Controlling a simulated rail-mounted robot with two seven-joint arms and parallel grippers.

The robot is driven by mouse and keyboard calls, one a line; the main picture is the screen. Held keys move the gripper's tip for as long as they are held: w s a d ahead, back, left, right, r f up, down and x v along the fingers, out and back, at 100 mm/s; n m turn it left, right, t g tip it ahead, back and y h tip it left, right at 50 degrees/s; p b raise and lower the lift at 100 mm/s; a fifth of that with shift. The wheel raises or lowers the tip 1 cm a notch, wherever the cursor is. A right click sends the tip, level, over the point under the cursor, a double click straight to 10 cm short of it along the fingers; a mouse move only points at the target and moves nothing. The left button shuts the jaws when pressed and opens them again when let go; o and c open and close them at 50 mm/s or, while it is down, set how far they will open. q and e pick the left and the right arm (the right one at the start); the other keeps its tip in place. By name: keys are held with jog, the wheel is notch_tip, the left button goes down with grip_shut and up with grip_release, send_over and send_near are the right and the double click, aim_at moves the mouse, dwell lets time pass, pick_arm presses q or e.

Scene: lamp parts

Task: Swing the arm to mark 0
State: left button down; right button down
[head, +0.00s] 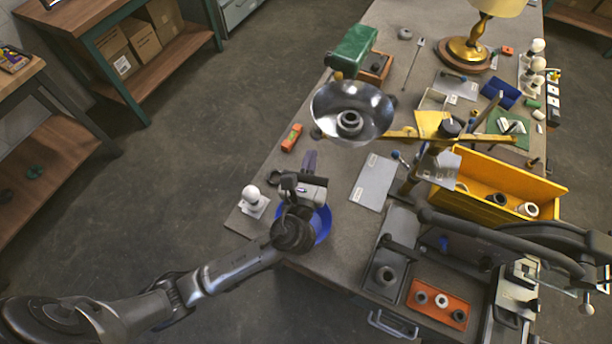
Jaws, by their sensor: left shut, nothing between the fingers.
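A lamp arm (490,138) in yellow runs roughly left to right above the bench, on a post with a dark round knob (449,127). A shiny metal lamp shade (336,97) with a dark socket in its middle sits at its left end. No mark 0 can be read. My left gripper (310,159) is shut and empty, below and left of the shade, apart from it in the picture. I cannot make out my right gripper.
A blue dish (325,226) lies partly hidden under my left gripper. A white bulb (251,194) stands to its left, an orange block (291,138) above. A yellow bin (545,187) and an orange tray (437,303) lie right. A grey plate (373,182) lies between.

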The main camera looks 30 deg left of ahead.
pick_arm(q)
jog(key=shift+x, duration=1.15)
pick_arm(e)
jog(key=shift+a, duration=0.1)
